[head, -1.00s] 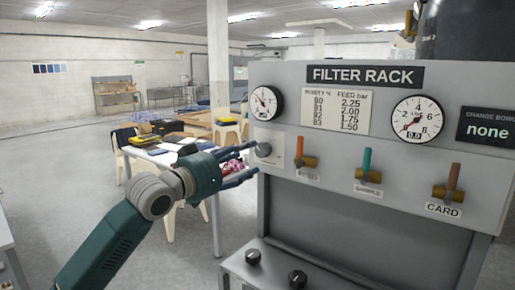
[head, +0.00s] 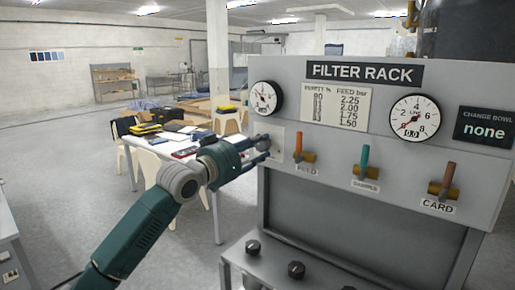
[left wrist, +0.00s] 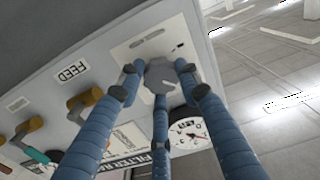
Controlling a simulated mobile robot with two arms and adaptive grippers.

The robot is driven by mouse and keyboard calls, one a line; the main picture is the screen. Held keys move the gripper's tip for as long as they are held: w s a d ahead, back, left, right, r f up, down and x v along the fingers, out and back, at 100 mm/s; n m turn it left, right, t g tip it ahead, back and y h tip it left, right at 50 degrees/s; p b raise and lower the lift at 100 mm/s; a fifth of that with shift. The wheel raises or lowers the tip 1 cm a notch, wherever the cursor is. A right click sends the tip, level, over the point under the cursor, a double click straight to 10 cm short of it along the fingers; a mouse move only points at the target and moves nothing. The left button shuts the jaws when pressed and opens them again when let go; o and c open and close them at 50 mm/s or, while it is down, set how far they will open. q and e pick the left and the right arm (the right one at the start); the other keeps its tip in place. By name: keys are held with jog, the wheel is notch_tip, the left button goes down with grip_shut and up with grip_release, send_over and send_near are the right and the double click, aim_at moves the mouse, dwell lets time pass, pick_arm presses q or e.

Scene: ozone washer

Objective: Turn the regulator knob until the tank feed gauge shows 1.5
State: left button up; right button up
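The round grey regulator knob (left wrist: 160,75) sits on a pale plate on the panel. In the head view it (head: 263,139) is partly hidden by my left gripper (head: 263,150). In the left wrist view the blue fingers of my left gripper (left wrist: 158,80) are spread around the knob, with a visible gap on the left side; contact on the other sides is unclear. A small white gauge (head: 265,97) is above the knob and also shows in the left wrist view (left wrist: 188,132); its reading is too small to tell. My right gripper is not in view.
The filter rack panel (head: 340,78) has valves with orange (head: 299,143), teal (head: 364,158) and brown (head: 450,177) handles. A larger gauge (head: 414,116) shows 0.0. A card (head: 335,107) lists feed values. Black knobs (head: 296,269) are below. A cluttered table (head: 150,152) stands behind my arm.

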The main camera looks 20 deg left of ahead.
pick_arm(q)
jog(key=shift+a+m+p, duration=0.1)
jog(key=shift+m+p, duration=0.2)
jog(key=shift+m, duration=0.3)
jog(key=shift+f+m, duration=0.15)
jog(key=shift+m, duration=0.35)
jog(key=o, duration=1.1)
jog(key=shift+o, duration=0.2)
jog(key=v, duration=1.2)
